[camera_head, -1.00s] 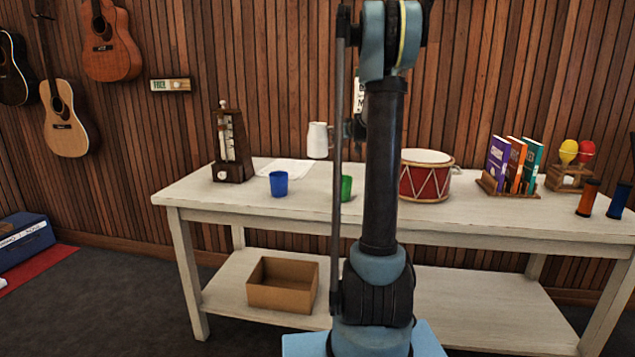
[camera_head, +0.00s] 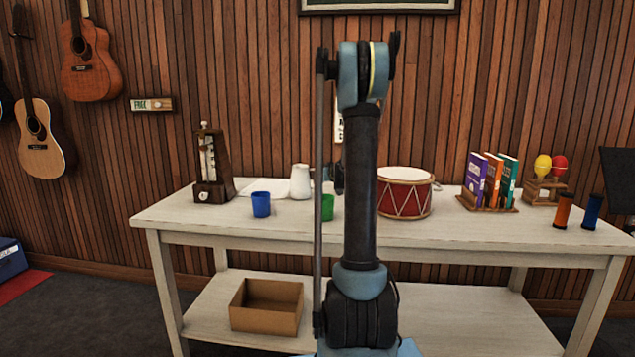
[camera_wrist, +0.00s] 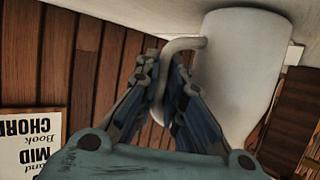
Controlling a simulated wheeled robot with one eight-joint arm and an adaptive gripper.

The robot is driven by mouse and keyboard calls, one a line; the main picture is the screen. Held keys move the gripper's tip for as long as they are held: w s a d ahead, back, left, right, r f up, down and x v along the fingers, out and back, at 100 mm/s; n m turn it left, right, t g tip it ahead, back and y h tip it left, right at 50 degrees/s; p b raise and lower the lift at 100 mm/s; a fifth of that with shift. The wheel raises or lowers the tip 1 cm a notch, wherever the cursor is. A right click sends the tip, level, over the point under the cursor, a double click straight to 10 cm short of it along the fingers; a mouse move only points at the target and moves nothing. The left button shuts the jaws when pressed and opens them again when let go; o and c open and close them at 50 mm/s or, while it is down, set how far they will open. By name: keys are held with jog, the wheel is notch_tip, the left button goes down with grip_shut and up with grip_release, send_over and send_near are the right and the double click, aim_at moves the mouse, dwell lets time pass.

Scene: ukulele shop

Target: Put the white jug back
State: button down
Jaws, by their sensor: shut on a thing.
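The white jug (camera_head: 300,182) is upright at the back of the white table (camera_head: 460,226), by the right edge of a white sheet (camera_head: 268,188). Its base appears at or just above the tabletop; I cannot tell if it touches. In the wrist view, which is upside down, the jug (camera_wrist: 238,75) fills the right side. My gripper (camera_wrist: 163,70) is shut on its curved handle. In the head view my arm hides most of the gripper.
A blue cup (camera_head: 261,204) and a green cup (camera_head: 327,207) stand in front of the jug. A metronome (camera_head: 213,168) stands left. A red drum (camera_head: 404,193), a book rack (camera_head: 488,203) and maracas (camera_head: 543,166) stand right. A cardboard box (camera_head: 265,308) is on the lower shelf.

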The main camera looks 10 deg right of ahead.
dwell(0.3)
jog(key=c, duration=1.7)
grip_release()
jog(key=shift+o, duration=0.2)
jog(key=shift+a, duration=0.1)
jog(key=v, duration=1.2)
